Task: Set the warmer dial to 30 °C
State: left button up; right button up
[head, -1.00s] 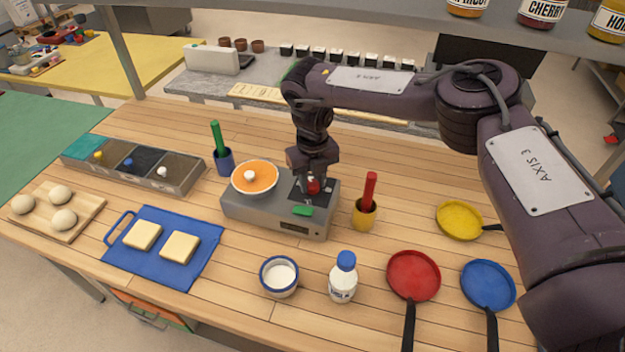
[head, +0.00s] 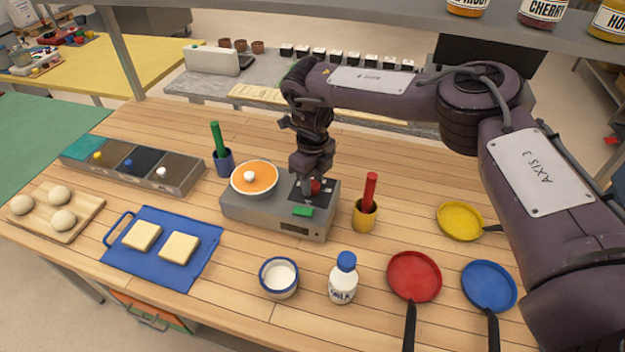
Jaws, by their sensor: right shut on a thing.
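The warmer (head: 265,215) is a grey box on the wooden table, with a pot with an orange lid (head: 268,178) on its left part. Its red dial (head: 315,186) sits on a dark panel at the right of its top, partly hidden by my gripper. A green piece (head: 303,211) and a small dark display (head: 296,228) are near its front edge; I cannot read the display. My right gripper (head: 312,182) points down from above and is shut on the red dial. My left gripper is not in view.
A yellow cup with a red-handled tool (head: 365,212) stands close right of the warmer, and a blue cup with a green-handled tool (head: 223,162) behind left. A white bowl (head: 279,278) and milk bottle (head: 343,280) stand in front. Red (head: 414,275), blue and yellow pans lie right.

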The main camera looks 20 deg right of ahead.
aim_at(313, 183)
jog(key=o, duration=1)
jog(key=shift+r, duration=0.35)
notch_tip(313, 183, up, 7)
jog(key=shift+r+b, duration=0.1)
jog(key=shift+b, duration=0.85)
